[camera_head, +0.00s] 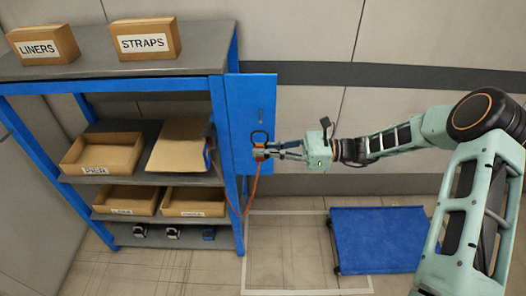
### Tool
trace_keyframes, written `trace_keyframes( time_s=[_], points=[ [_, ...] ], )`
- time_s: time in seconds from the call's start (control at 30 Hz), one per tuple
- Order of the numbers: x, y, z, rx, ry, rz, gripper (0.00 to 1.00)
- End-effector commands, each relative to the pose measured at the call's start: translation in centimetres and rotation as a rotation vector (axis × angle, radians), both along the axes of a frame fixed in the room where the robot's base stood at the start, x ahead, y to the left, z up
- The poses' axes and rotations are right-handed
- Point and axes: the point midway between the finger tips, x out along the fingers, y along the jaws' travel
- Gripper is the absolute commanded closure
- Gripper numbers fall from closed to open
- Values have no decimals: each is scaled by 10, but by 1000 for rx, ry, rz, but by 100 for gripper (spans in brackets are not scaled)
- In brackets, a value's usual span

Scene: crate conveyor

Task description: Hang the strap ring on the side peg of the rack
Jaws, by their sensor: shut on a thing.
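The rack (225,165) is a blue-framed shelf unit with grey shelves at the left. A blue side panel (250,95) stands at its right end, with a small dark peg (261,116) at the panel's middle. My gripper (268,150) is shut on an orange and dark strap piece in front of the panel. The dark strap ring (260,137) sticks up from it, just below the peg in the picture. An orange strap (252,190) hangs down from there. Whether the ring touches the panel or peg, I cannot tell.
Boxes labelled LINERS (43,45) and STRAPS (145,40) stand on the rack's top. A blue flat cart (380,240) stands on the floor at the right, beside a pale outlined floor area (290,250).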

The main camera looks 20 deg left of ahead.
Motion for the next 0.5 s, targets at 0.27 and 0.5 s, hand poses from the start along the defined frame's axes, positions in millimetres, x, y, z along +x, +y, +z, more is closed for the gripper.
trace_keyframes(
  time_s=[0.27,0.5],
  points=[
    [1,0,0,0,-1,0,100],
    [10,3,-2,1,-1,1,100]
  ],
)
